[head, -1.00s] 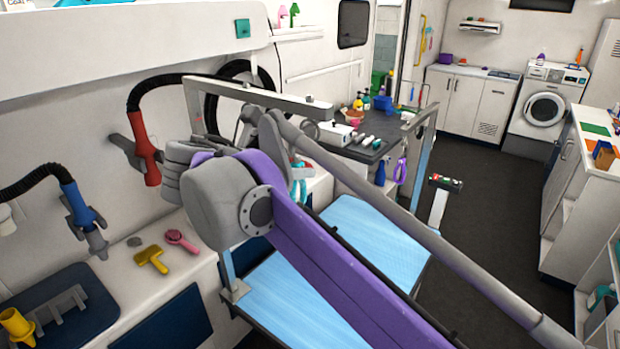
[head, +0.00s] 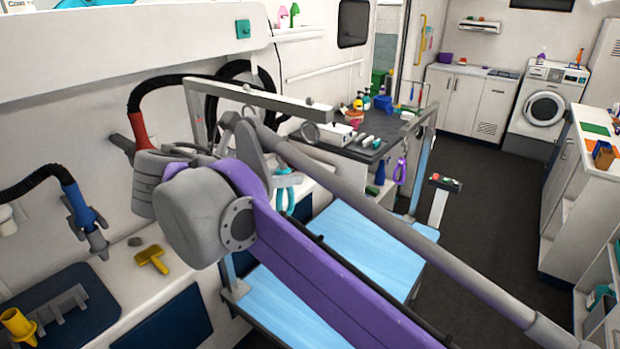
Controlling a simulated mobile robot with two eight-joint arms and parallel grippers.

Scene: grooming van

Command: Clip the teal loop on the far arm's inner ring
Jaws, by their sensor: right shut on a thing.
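The teal loop (head: 291,202) hangs in the middle left, partly hidden by my right arm. My right gripper (head: 287,179) is shut on its upper part, above the near part of the blue-topped grooming table (head: 370,243). The far arm (head: 420,120) stands at the table's far right corner, well apart from the loop. A purple loop (head: 401,170) hangs below it. I cannot make out the far arm's inner ring. My left gripper is not in view.
A dark counter (head: 368,150) with bottles and bowls stands behind the table. Red (head: 138,128) and blue (head: 82,205) hose nozzles are at the left wall, near a yellow tool (head: 152,259).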

